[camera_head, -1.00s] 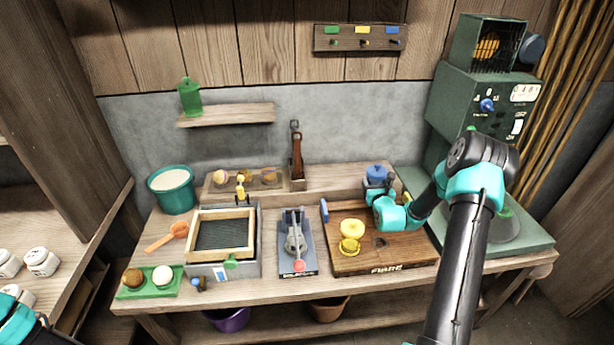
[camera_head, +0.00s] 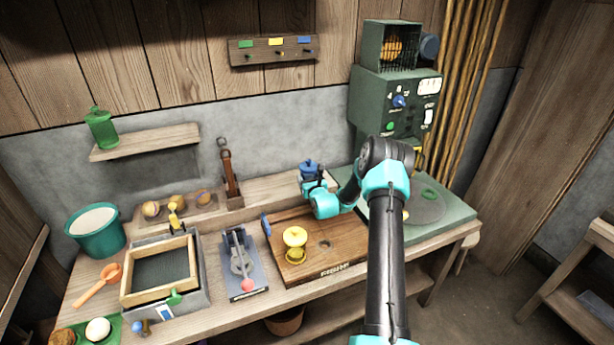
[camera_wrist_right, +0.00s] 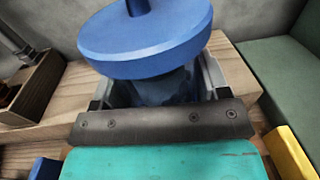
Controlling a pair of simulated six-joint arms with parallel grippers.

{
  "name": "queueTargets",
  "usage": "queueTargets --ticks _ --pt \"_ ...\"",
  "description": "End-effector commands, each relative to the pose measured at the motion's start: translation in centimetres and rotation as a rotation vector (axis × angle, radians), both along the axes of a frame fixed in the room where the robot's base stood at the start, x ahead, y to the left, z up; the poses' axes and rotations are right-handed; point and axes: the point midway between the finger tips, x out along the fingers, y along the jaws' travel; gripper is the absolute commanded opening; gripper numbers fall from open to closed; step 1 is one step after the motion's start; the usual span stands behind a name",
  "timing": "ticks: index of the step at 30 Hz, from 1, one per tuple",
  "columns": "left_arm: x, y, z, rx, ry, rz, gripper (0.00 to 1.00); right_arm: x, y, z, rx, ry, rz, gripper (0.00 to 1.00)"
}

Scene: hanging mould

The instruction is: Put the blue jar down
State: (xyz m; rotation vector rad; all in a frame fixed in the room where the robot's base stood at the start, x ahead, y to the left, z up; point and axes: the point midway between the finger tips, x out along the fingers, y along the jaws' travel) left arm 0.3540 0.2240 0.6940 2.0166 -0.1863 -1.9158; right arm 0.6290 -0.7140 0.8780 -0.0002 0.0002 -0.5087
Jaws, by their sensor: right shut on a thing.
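The blue jar (camera_head: 309,167) is at the back of the bench, just behind the wooden board, at the raised back ledge. It has a wide round blue lid with a knob, which fills the top of the right wrist view (camera_wrist_right: 150,35). My right gripper (camera_head: 315,184) is shut on the jar's body below the lid, and the jar looks upright. The jar's base is hidden by the gripper, so I cannot tell whether it touches the ledge. My left gripper is out of view.
A yellow jar (camera_head: 295,240) stands on the wooden board (camera_head: 345,243). A green machine (camera_head: 390,100) stands to the right. A green jar (camera_head: 101,128) sits on the wall shelf (camera_head: 150,143). A brown-handled tool (camera_head: 228,170) stands left of the blue jar.

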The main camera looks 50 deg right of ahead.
Motion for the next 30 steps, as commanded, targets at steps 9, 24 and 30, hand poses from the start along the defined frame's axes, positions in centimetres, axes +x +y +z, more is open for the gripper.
queueTargets --ticks 9,24,30 --pt "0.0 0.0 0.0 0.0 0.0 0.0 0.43 3.5 -3.9 -0.4 -0.004 -0.003 0.0 0.33" --pt "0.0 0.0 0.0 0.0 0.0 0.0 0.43 5.9 -6.7 -0.7 -0.001 -0.002 0.0 0.33" --pt "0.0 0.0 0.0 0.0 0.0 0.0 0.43 6.0 -6.8 -0.7 -0.001 -0.002 0.0 0.33"
